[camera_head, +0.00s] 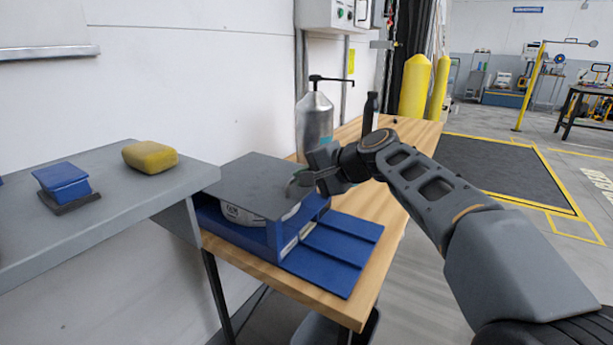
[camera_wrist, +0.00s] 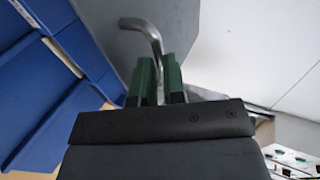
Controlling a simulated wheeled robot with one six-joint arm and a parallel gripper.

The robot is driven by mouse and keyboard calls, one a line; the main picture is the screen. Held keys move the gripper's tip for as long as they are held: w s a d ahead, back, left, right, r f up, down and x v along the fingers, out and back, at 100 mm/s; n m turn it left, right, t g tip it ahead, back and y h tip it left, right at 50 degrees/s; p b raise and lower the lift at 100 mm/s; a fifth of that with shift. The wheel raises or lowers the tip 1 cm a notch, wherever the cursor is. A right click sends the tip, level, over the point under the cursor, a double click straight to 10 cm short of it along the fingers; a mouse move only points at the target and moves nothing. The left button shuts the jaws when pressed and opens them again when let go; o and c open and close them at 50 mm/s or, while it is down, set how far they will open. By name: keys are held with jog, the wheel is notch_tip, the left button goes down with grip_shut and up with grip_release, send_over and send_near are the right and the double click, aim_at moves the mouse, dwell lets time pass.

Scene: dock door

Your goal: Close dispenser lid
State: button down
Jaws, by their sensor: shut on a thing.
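The dispenser (camera_head: 272,240) is a blue box on the wooden bench, with a white printed item (camera_head: 240,214) inside. Its grey flat lid (camera_head: 250,182) lies roughly level over the box. The white item shows below the lid's near edge; I cannot tell whether the lid touches the rim. My gripper (camera_head: 303,178) is at the lid's right edge, shut on the bent metal lid handle (camera_wrist: 146,32). In the wrist view, the green-padded fingers of my gripper (camera_wrist: 159,75) close around the handle's lower end, which they hide.
A steel pump bottle (camera_head: 316,125) stands behind the dispenser. Blue flaps (camera_head: 335,250) spread to its right on the wooden bench (camera_head: 385,222). A grey shelf (camera_head: 120,205) at left holds a yellow sponge (camera_head: 150,157) and a blue block (camera_head: 62,182). Open floor lies right.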

jog(key=shift+d+f, duration=0.15)
jog(key=shift+f, duration=0.8)
jog(key=c, duration=1.5)
grip_release()
jog(key=shift+o, duration=0.2)
jog(key=shift+s, duration=0.1)
jog(key=shift+d+r, duration=0.1)
jog(key=shift+s+d+r, duration=0.1)
jog(key=shift+d+r, duration=0.05)
jog(key=r+p+v, duration=0.1)
jog(key=p+v, duration=0.3)
jog(key=v, duration=0.9)
jog(key=shift+r, duration=0.2)
